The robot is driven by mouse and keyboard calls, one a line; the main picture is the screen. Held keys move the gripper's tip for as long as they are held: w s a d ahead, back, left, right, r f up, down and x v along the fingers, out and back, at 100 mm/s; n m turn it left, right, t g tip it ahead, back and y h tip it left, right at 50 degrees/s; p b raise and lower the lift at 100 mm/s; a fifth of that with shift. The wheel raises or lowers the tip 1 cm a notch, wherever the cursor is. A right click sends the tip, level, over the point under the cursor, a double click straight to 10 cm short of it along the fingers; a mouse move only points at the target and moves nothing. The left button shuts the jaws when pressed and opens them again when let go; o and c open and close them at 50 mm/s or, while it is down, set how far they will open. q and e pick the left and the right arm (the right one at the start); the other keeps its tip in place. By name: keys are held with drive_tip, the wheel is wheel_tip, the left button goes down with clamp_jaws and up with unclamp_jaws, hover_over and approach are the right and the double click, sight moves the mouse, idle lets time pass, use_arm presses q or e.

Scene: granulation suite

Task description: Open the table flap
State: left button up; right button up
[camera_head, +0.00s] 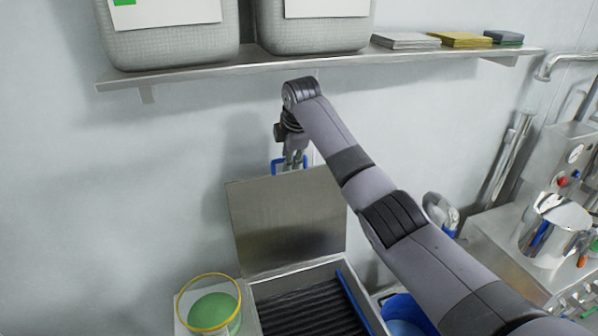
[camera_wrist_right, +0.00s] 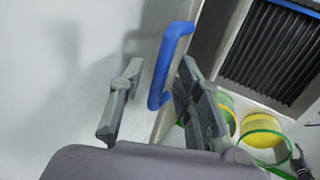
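The table flap (camera_head: 285,222) is a flat metal panel raised up at the back of an open metal box, leaning near the wall. A blue handle (camera_head: 277,167) is on its top edge; it also shows in the wrist view (camera_wrist_right: 168,62). My right gripper (camera_head: 292,160) is at that handle, pointing down. In the wrist view its two fingers (camera_wrist_right: 160,72) are spread, one on each side of the handle, with visible gaps. Contact with the handle cannot be told. My left gripper is not in view.
The open box (camera_head: 262,277) has a dark ribbed inside (camera_head: 308,309). A yellow-rimmed green container (camera_head: 212,308) stands left of it, a blue bucket (camera_head: 407,316) right. A shelf (camera_head: 260,63) with grey bins runs above my arm. A steel jug (camera_head: 553,229) stands right.

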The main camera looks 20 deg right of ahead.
drive_tip(key=s+r, duration=0.1)
drive_tip(key=s, duration=1.1)
drive_tip(key=shift+s+r, duration=0.15)
drive_tip(key=shift+s, duration=0.2)
